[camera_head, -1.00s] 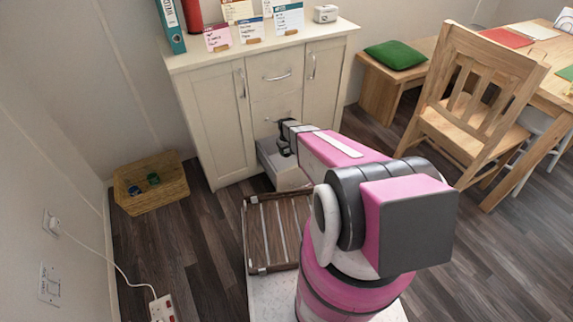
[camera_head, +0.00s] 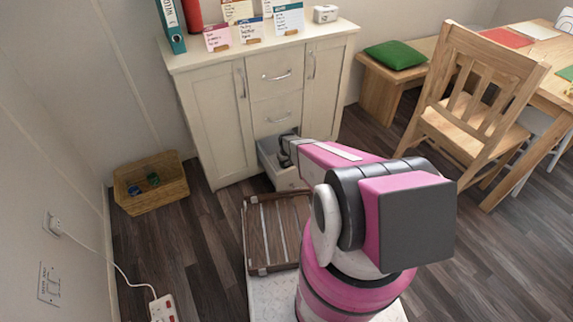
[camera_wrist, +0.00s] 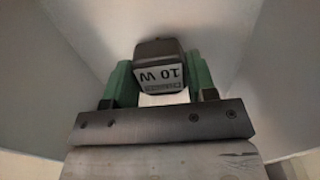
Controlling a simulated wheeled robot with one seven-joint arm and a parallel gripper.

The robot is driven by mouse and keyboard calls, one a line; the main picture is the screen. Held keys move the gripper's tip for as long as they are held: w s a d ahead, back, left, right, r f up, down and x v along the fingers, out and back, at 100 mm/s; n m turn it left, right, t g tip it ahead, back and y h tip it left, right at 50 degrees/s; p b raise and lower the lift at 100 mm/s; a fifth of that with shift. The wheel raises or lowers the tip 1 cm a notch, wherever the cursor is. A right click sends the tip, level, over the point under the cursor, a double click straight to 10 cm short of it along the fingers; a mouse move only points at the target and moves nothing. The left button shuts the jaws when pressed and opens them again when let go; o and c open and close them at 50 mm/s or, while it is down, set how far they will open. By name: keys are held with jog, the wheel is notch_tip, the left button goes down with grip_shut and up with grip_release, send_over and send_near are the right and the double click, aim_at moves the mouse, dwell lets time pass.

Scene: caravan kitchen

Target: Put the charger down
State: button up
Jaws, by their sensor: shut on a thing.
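The charger (camera_wrist: 158,66) is a small dark block with a pale label reading "10 W", upside down in the wrist view. My gripper (camera_wrist: 160,84) is shut on it, with a green finger on each side. Pale walls of the open bottom drawer surround it in the wrist view. In the head view my gripper (camera_head: 286,150) reaches down into that open drawer (camera_head: 267,160) of the cream cabinet. The charger is hidden there by my arm. I cannot tell whether it touches the drawer floor.
A slatted wooden tray (camera_head: 272,232) lies in front of the drawer. A wicker basket (camera_head: 150,184) with small items stands on the floor at left. A white power strip (camera_head: 163,308) is at lower left. A wooden chair (camera_head: 470,90) stands at right.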

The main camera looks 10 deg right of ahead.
aim_at(287, 164)
jog(key=shift+f, duration=0.1)
jog(key=o, duration=0.9)
notch_tip(287, 164, up, 13)
jog(key=s+r+m, duration=0.1)
jog(key=s+r, duration=0.7)
jog(key=r, duration=0.1)
jog(key=s+r+m, duration=0.1)
jog(key=s+r, duration=0.7)
jog(key=r, duration=0.2)
jog(key=s+r+m, duration=0.1)
jog(key=s+r, duration=0.8)
jog(key=r, duration=0.1)
jog(key=shift+d+r+m, duration=0.15)
jog(key=shift+d+m, duration=0.15)
jog(key=shift+d, duration=0.05)
